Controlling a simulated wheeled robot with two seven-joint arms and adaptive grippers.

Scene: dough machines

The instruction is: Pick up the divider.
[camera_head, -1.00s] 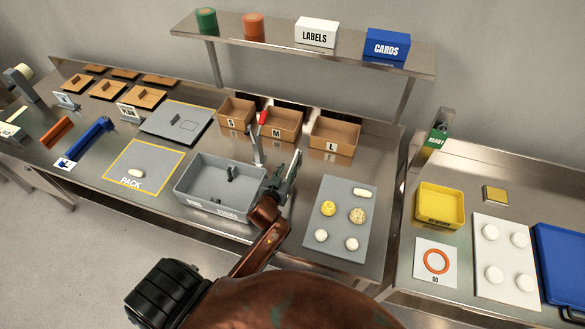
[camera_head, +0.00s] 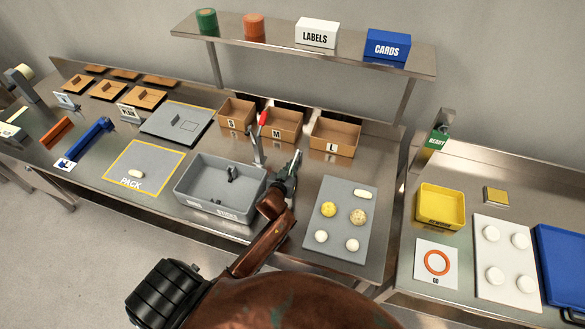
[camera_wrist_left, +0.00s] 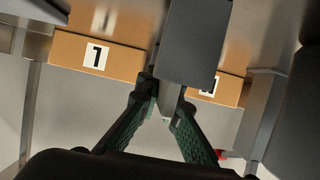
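My left gripper (camera_head: 289,175) is raised at the right end of the grey bin, over the gap between the bin and the grey dough board. In the left wrist view its two dark green fingers (camera_wrist_left: 166,98) close together on the narrow, lighter end of a grey slab (camera_wrist_left: 195,40). The slab looks like the divider and extends away from the fingers. In the head view only a thin grey strip of it (camera_head: 297,158) shows above the gripper. My right gripper is not in view.
The grey bin (camera_head: 213,206) has a small dark upright piece (camera_head: 232,173) inside. Cardboard boxes S, M and L (camera_head: 334,140) stand at the back. The dough board (camera_head: 338,230) lies to the right.

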